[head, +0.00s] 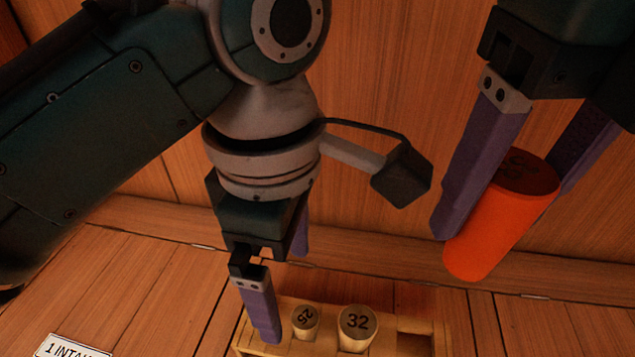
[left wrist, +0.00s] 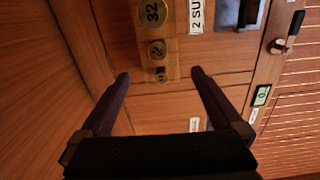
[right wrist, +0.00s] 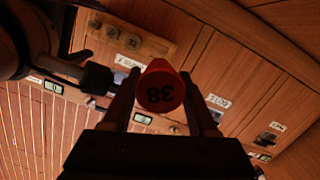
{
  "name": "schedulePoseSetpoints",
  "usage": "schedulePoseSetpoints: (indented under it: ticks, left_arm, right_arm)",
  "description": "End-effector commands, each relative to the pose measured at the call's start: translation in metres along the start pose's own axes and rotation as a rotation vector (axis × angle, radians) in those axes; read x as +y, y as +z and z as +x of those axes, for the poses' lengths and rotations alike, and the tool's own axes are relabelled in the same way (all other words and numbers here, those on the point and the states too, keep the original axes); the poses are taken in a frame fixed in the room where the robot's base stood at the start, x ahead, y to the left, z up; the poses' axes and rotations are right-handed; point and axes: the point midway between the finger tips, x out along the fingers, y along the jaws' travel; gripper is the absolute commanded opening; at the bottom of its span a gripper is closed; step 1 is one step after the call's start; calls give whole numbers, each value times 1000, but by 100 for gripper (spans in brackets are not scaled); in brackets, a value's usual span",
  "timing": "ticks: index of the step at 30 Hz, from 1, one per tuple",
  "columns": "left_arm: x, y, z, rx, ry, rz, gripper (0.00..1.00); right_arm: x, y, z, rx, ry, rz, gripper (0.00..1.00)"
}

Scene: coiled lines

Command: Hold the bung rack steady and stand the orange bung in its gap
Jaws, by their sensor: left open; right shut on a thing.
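The orange bung (head: 505,225), marked 38 on its end in the right wrist view (right wrist: 161,92), is held between the fingers of my right gripper (head: 503,212), raised clear of the rack and tilted. The wooden bung rack (head: 440,338) is low in the head view. It holds pale bungs marked 32 (head: 357,322) and 25 (head: 305,318), with an empty gap (head: 412,344) at its right end. A smaller bung (left wrist: 161,75) shows at the other end in the left wrist view. My left gripper (head: 284,297) is open over that end; I cannot tell whether it touches.
A wooden panel wall rises behind the rack. A white label (head: 72,347) lies at the lower left. In the right wrist view, labels and a small display (right wrist: 143,119) sit on the wooden surface.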

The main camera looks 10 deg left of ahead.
Motion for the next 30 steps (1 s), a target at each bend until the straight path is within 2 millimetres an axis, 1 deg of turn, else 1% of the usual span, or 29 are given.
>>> schedulePoseSetpoints:
  ticks: [2, 5, 8, 15, 19, 24, 30]
  left_arm:
    - [2, -1, 1, 9, -3, -26, 100]
    - [2, -1, 10, 12, -6, -35, 100]
    - [1, -2, 27, 14, -8, -36, 100]
    - [1, -3, 77, 13, -7, -35, 100]
    - [1, -2, 98, 11, -6, -35, 100]
    - [2, -2, 113, 10, -4, -34, 100]
    - [2, -2, 118, 9, -1, -33, 100]
  right_arm:
    - [0, 0, 0, 0, 0, 0, 0]
    - [0, 0, 0, 0, 0, 0, 0]
    - [0, 0, 0, 0, 0, 0, 0]
    - [0, 0, 0, 0, 0, 0, 0]
    - [0, 0, 0, 0, 0, 0, 0]
    - [0, 0, 0, 0, 0, 0, 0]
    - [0, 0, 0, 0, 0, 0, 0]
